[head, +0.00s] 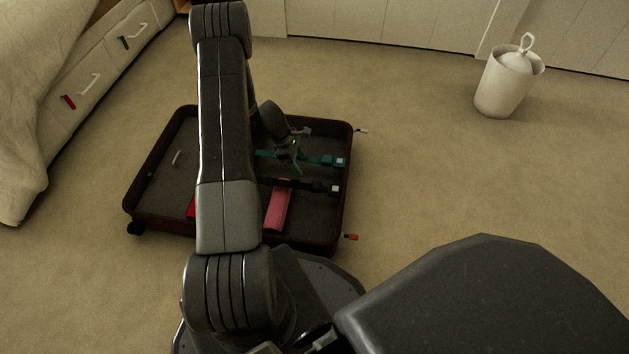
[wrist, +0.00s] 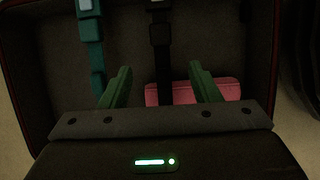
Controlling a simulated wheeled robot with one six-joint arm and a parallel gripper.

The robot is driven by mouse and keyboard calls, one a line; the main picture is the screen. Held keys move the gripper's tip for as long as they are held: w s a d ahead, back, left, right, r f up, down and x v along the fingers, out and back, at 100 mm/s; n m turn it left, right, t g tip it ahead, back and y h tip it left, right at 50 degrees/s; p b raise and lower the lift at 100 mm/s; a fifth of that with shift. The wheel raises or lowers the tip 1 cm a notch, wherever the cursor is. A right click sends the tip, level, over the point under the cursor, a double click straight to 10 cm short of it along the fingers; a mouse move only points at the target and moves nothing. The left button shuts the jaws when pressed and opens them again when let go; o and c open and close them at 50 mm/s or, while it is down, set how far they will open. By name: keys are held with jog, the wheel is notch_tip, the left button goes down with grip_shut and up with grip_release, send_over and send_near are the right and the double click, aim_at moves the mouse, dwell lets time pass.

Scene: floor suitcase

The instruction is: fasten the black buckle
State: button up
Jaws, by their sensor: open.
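The black buckle (head: 334,188) is on a dark strap inside the open suitcase (head: 346,200), near its right wall in the head view. In the wrist view the black strap and buckle part (wrist: 160,34) run up the middle, beyond my fingers and between them. My gripper (wrist: 158,85) is open, with two green fingers apart and nothing between them that I can see held. In the head view my gripper (head: 296,152) hangs over the suitcase near the teal strap. My arm hides the suitcase's middle.
A teal strap with buckle (head: 335,161) lies parallel to the black one; it also shows in the wrist view (wrist: 91,40). A pink item (head: 278,207) and a red item (head: 191,207) lie in the suitcase. A lidded white bin (head: 508,82) stands far right.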

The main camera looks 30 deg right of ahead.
aim_at(314, 185)
jog(key=b+x, duration=0.5)
jog(key=x, duration=0.8)
jog(key=shift+s, duration=0.1)
